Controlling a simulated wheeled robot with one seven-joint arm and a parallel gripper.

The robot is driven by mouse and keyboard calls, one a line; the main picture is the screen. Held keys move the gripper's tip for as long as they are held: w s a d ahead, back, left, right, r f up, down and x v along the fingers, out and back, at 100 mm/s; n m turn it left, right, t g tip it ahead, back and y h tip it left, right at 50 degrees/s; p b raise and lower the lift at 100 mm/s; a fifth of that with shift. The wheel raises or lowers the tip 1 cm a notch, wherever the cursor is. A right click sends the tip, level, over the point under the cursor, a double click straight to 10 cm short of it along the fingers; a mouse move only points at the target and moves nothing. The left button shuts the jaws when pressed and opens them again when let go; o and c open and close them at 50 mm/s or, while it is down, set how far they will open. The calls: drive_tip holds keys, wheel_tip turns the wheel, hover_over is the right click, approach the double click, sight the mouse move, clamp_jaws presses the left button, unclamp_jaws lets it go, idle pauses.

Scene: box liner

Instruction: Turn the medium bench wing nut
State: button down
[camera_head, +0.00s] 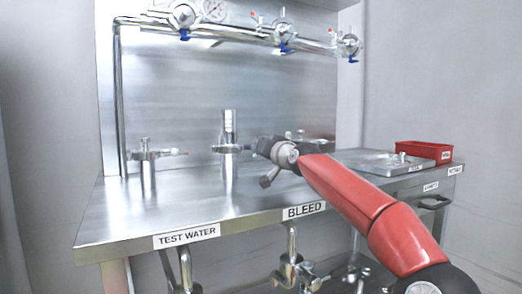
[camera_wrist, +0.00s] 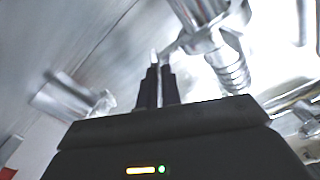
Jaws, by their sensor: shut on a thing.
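My gripper (camera_head: 257,146) reaches in from the right at the end of my red arm, beside the middle bench fitting (camera_head: 229,148), an upright steel pipe with a side valve. In the wrist view the dark fingers (camera_wrist: 159,70) are close together, shut on a small bright metal piece (camera_wrist: 154,56), which appears to be a wing of the medium bench wing nut. It lies just left of the large steel fitting (camera_wrist: 205,40). The fingers hide most of the nut, and its turn angle cannot be told.
A shorter valve fitting (camera_head: 147,156) stands on the left of the steel bench (camera_head: 125,212). A red bin (camera_head: 424,152) and a metal tray (camera_head: 375,165) are at the right. Pipes with blue-handled valves (camera_head: 283,42) run above. Bare bench lies in front.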

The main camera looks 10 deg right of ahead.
drive_tip(key=c, duration=1.6)
unclamp_jaws()
drive_tip(key=b+v, duration=0.3)
drive_tip(key=v, duration=0.3)
drive_tip(key=shift+w+f, duration=0.1)
drive_tip(key=shift+f, duration=0.05)
drive_tip(key=shift+b+v, duration=0.3)
drive_tip(key=shift+v, duration=0.7)
